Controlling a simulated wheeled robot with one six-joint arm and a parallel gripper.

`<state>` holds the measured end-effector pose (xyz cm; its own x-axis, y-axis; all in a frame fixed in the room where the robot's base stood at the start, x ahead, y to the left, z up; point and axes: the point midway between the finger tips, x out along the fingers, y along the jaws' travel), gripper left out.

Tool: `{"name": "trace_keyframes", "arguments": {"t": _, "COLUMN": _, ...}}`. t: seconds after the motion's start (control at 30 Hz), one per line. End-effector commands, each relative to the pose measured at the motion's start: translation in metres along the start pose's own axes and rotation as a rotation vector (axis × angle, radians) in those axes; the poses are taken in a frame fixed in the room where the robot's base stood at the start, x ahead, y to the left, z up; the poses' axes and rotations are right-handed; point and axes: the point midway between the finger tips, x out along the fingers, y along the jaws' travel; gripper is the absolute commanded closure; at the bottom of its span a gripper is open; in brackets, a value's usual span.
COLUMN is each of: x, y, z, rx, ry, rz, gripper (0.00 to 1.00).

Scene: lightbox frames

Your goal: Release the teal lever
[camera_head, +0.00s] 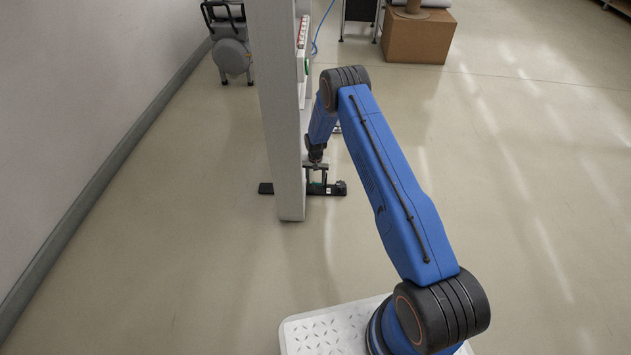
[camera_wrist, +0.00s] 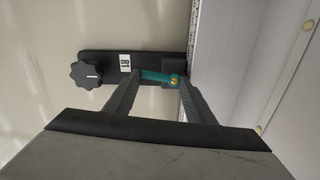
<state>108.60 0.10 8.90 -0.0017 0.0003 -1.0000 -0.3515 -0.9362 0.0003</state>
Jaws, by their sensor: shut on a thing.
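The teal lever (camera_wrist: 154,76) shows in the wrist view, short and with a brass-coloured pivot at its right end. It sits on a black bracket (camera_wrist: 105,60) beside a pale upright post (camera_wrist: 222,50). My gripper (camera_wrist: 162,79) is shut on the teal lever, one finger at each end of it. The fingers hide part of the lever and bracket. In the head view my gripper (camera_head: 316,166) is low at the foot of the grey post (camera_head: 284,120), just above the black floor bar (camera_head: 340,188); the lever is too small there to make out well.
A black knob (camera_wrist: 86,75) and a white label (camera_wrist: 125,62) are on the bracket. A wall (camera_head: 80,100) runs along the left. A grey machine (camera_head: 231,50) and a cardboard box (camera_head: 418,36) stand at the back. The floor to the right is clear.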

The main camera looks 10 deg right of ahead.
Motion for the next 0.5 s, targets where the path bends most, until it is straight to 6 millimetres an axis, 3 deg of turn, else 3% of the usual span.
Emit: {"name": "trace_keyframes", "arguments": {"t": 0.5, "x": -0.0004, "y": -0.0002, "z": -0.0034, "rx": -0.098, "ry": 0.002, "rz": 0.000, "gripper": 0.72}}
